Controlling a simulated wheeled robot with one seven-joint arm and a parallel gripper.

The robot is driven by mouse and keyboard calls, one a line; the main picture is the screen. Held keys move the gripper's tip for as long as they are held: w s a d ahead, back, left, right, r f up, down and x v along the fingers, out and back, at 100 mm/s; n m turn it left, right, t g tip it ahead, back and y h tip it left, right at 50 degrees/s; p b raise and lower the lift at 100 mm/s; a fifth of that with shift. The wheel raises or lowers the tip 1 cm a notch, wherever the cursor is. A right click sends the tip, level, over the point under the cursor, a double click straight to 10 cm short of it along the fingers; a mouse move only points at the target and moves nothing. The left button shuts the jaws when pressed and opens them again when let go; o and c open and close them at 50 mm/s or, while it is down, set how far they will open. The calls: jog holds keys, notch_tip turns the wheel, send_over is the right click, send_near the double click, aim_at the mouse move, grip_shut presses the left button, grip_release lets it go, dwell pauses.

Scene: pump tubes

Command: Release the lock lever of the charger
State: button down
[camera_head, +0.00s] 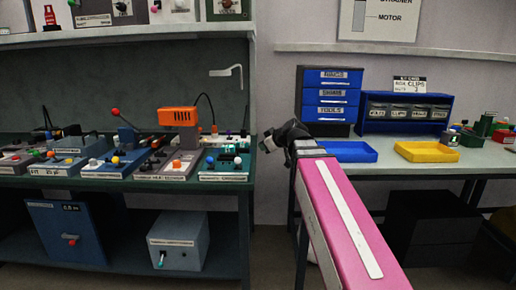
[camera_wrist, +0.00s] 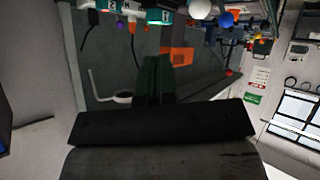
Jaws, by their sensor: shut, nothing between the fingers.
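I cannot tell for sure which unit is the charger, as most labels are too small to read. An orange box (camera_head: 178,116) with a black cable stands on the left bench. A lever with a red ball knob (camera_head: 115,112) sticks up to its left. My gripper (camera_head: 264,146) is at the right end of that bench, beside the units and apart from them. In the wrist view its dark fingers (camera_wrist: 153,78) are together and empty. The orange box (camera_wrist: 178,55) and the knobbed units show beyond the fingers, upside down.
Several small units with coloured knobs crowd the left bench (camera_head: 232,186). A blue box (camera_head: 66,235) and a grey box (camera_head: 178,242) stand below. The right bench (camera_head: 420,167) holds blue drawers (camera_head: 330,97), a blue tray (camera_head: 349,152) and a yellow tray (camera_head: 427,153).

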jog(key=shift+f+v, duration=0.25)
jog(key=shift+v, duration=1.25)
jog(key=shift+s, duration=0.15)
jog(key=s+d+f+m+g+h, duration=0.2)
jog(key=s+d+f+m+g, duration=0.1)
jog(key=f, duration=1)
jog(key=s+d+f+m+g+h, duration=0.3)
jog(key=s+d+f, duration=0.3)
jog(key=f, duration=0.7)
jog(key=s+d+f+m+g+h, duration=0.2)
jog(key=s+d+f+m, duration=0.2)
jog(key=f, duration=1)
jog(key=shift+s+d+m+g+h, duration=0.2)
jog(key=shift+m+g+h, duration=0.2)
jog(key=shift+m, duration=0.3)
